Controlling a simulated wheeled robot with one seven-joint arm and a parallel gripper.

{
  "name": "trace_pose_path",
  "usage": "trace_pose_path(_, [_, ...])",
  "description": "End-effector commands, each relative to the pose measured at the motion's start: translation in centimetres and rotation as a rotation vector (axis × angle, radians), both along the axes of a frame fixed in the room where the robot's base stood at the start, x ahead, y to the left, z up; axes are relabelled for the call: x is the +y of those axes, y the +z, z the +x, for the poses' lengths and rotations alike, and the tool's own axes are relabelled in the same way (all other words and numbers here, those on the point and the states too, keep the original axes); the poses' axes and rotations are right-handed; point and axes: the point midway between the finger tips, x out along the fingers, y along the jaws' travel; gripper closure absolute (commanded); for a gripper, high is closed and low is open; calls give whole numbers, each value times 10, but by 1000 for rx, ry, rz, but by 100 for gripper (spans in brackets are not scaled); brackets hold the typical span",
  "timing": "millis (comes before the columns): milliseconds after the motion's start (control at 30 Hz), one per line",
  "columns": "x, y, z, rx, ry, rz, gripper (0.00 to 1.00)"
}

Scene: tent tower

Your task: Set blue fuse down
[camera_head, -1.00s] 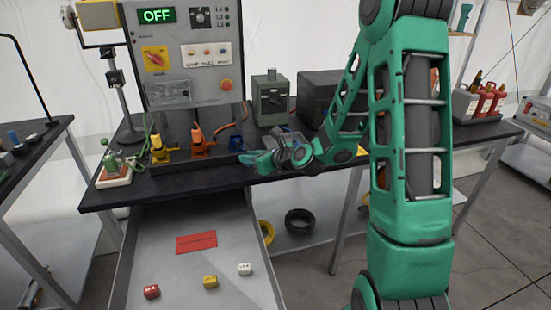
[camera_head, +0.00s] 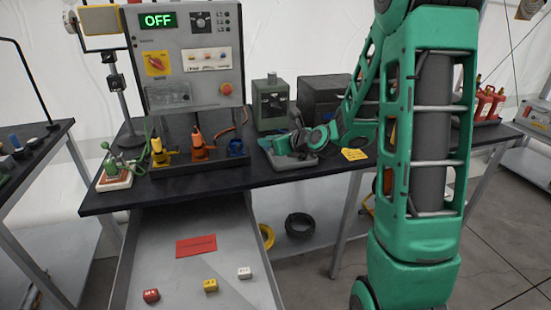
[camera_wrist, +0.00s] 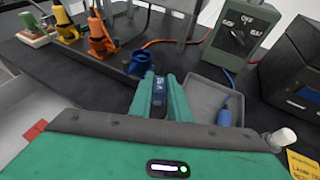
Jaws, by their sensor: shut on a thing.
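My gripper (camera_wrist: 159,90) is shut on the blue fuse (camera_wrist: 158,94), a small dark blue block with pale marks, which sits between the fingertips in the wrist view. In the head view my gripper (camera_head: 272,146) hangs over the black worktop, near the grey tray (camera_head: 290,166); I cannot make out the fuse there. In the wrist view the tray (camera_wrist: 203,99) is just right of the fingers, and a blue-handled thing (camera_wrist: 224,112) lies in it. A blue holder (camera_wrist: 140,66) stands just beyond the fingertips.
Yellow (camera_head: 159,152) and orange (camera_head: 200,146) holders stand left of the blue one, under the OFF panel (camera_head: 185,60). A green box (camera_head: 270,104) is behind the tray.

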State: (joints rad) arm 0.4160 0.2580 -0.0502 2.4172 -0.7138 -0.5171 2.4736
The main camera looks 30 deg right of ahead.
Motion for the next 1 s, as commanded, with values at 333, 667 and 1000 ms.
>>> trace_pose_path(333, [-54,-39,31,2,0,2,100])
trace_pose_path(667, [-71,-54,42,1,3,0,100])
trace_pose_path(1000, [-69,-90,42,1,6,1,100])
